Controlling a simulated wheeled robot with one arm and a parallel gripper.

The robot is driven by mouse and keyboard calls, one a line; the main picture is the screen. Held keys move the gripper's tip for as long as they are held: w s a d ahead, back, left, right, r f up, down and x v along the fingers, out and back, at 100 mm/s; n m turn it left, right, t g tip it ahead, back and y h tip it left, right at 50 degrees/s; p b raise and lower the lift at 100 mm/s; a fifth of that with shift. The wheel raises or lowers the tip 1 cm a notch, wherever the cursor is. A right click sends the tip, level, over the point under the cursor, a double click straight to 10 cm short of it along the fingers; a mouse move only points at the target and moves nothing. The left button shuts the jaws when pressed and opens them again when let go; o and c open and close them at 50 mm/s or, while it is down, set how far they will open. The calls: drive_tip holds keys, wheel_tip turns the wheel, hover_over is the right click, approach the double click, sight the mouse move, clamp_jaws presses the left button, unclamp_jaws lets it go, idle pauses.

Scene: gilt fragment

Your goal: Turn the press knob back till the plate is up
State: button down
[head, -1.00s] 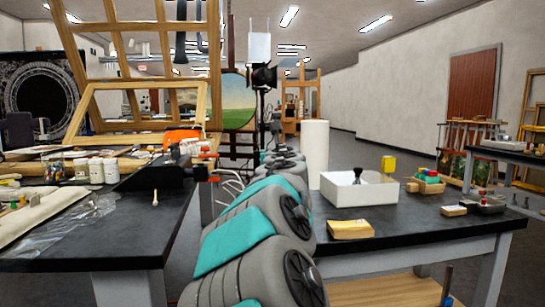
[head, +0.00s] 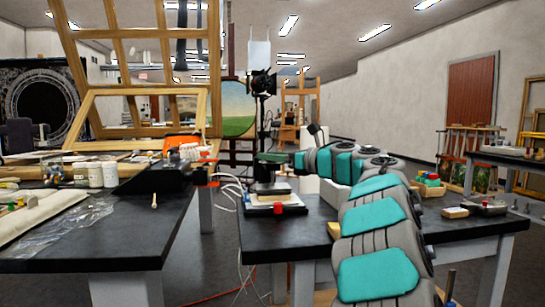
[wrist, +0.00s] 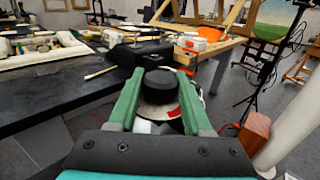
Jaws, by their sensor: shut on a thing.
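The press (head: 272,198) stands at the left end of the right-hand table in the head view, with a grey plate (head: 270,188) over a pale layer and a red part at its front. My gripper (wrist: 160,74) has green fingers on either side of the black press knob (wrist: 160,86) in the wrist view, and is shut on it. A pale disc with a red mark (wrist: 172,112) shows below the knob. In the head view my gripper (head: 270,157) is above the plate; the knob is mostly hidden there. I cannot tell the plate's exact height.
The left table (head: 100,240) carries jars (head: 95,174) and a black case (head: 155,180). A lamp stand (head: 261,110) rises behind the press. A white cylinder (wrist: 290,120) and a reddish block (wrist: 256,134) are near my gripper's right. My arm covers much of the right-hand table (head: 470,226).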

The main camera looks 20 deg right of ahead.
drive_tip(key=shift+r+n+g+y+p, duration=0.15)
drive_tip(key=shift+n+g+y+p, duration=0.2)
drive_tip(key=shift+n+g+y, duration=0.4)
drive_tip(key=shift+r+n+g+y+p, duration=0.1)
drive_tip(key=shift+n+g+y+p, duration=0.35)
drive_tip(key=shift+y, duration=0.6)
drive_tip(key=shift+n, duration=0.3)
drive_tip(key=shift+f+n+g+y+p, duration=0.1)
drive_tip(key=shift+n+g+y+p, duration=0.5)
drive_tip(key=shift+y, duration=0.2)
drive_tip(key=shift+c, duration=1.7)
unclamp_jaws()
drive_tip(key=shift+f, duration=0.1)
drive_tip(key=b+v, duration=0.1)
drive_tip(key=v, duration=0.6)
drive_tip(key=shift+s+d+b, duration=0.2)
drive_tip(key=shift+d+b, duration=0.1)
drive_tip(key=shift+d, duration=0.05)
